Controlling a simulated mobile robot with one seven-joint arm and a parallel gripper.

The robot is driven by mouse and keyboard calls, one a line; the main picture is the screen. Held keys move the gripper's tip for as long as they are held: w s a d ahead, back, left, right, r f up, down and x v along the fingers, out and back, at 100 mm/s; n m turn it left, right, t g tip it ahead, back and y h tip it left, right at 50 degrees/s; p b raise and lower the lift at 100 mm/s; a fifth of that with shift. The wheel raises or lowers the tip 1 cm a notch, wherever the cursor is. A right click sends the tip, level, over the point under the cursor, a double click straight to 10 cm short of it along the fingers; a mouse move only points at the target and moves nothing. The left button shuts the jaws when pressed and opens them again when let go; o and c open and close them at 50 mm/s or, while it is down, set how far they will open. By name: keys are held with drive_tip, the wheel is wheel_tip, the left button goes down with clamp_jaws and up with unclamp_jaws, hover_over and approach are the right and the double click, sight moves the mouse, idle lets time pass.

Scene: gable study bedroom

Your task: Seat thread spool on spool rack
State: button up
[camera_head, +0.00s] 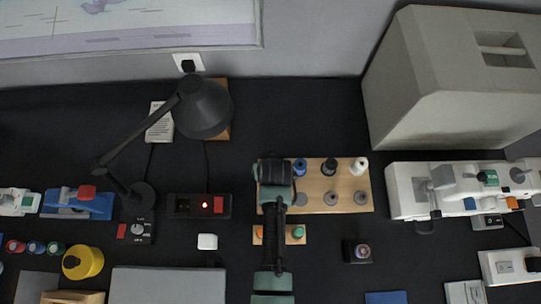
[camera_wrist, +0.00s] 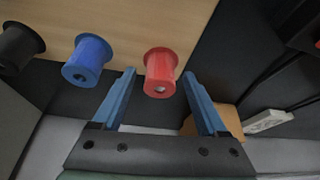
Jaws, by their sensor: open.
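The spool rack (camera_head: 316,173) is a light wooden board in the middle of the head view. A blue spool (camera_head: 299,167), a black spool (camera_head: 329,167) and a white spool (camera_head: 360,165) stand along its back row. Grey round pegs (camera_head: 331,199) show in its front row. My gripper (camera_head: 273,168) is over the rack's left end and hides it. In the wrist view a red spool (camera_wrist: 160,72) is in line with the blue spool (camera_wrist: 88,60), against the board (camera_wrist: 150,18). My open blue fingers (camera_wrist: 159,80) are on either side of the red spool, with gaps visible.
A desk lamp (camera_head: 203,108) and a red-lit switch box (camera_head: 199,206) are left of the rack. A sewing machine (camera_head: 430,188) and a large beige case (camera_head: 440,85) are on the right. A small board (camera_head: 286,240) with orange and green pieces lies in front.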

drive_tip(key=v, duration=1.2)
drive_tip(key=shift+r+p, duration=0.2)
drive_tip(key=shift+p, duration=0.2)
